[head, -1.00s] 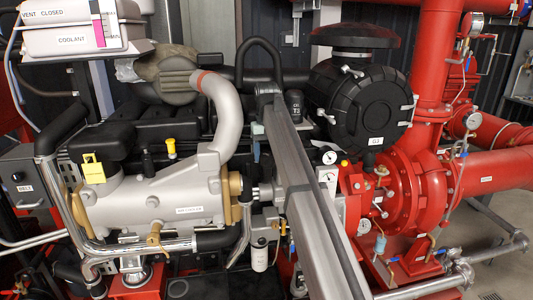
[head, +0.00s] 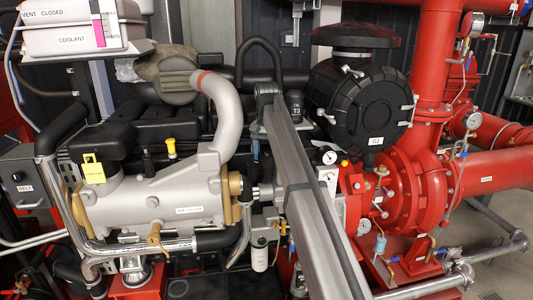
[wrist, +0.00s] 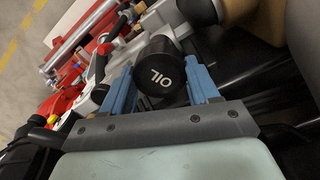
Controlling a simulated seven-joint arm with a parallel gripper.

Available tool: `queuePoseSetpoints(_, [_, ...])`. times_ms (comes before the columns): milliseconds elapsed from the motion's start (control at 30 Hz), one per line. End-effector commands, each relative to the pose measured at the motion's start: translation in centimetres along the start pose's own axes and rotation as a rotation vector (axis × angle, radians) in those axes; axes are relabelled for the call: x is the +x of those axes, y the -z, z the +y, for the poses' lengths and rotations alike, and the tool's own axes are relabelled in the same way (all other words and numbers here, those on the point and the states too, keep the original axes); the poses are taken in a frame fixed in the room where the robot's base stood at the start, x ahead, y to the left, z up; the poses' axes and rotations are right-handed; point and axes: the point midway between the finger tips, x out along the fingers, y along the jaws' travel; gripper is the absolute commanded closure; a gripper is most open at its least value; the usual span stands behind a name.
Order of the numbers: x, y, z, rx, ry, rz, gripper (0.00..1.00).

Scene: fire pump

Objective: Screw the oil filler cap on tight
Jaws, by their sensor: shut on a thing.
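The oil filler cap (wrist: 160,70) is a black round cap with white "OIL" lettering on its end face, in the middle of the wrist view. My gripper (wrist: 161,86) has one blue finger on each side of the cap and is shut on it. The lettering is tilted and looks nearly upside down. In the head view, only a narrow blue part of my gripper (head: 256,149) shows beside my grey arm. I cannot make out the held cap there, and its seat and thread are hidden in both views.
The large black round housing (head: 361,100) and red pump (head: 412,200) are further right. The silver pipe (head: 226,112) and silver cooler body (head: 155,203) with a yellow-topped plug (head: 171,148) lie left.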

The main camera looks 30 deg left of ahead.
Motion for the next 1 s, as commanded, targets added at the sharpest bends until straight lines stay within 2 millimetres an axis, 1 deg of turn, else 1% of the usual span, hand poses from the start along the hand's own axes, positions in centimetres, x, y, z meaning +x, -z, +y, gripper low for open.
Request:
queuePoseSetpoints(367, [-0.17, 0.09, -0.03, 0.029, 0.001, 0.003, 0.91])
queuePoseSetpoints(633, [-0.18, 0.1, -0.05, 0.246, 0.001, 0.003, 0.91])
queuePoseSetpoints(833, [-0.19, 0.11, -0.05, 0.313, 0.001, 0.003, 0.91])
queuePoseSetpoints(867, [-0.19, 0.1, -0.05, 0.313, 0.001, 0.003, 0.39])
queuePoseSetpoints(1000, [-0.15, 0.09, -0.05, 0.311, 0.001, 0.002, 0.26])
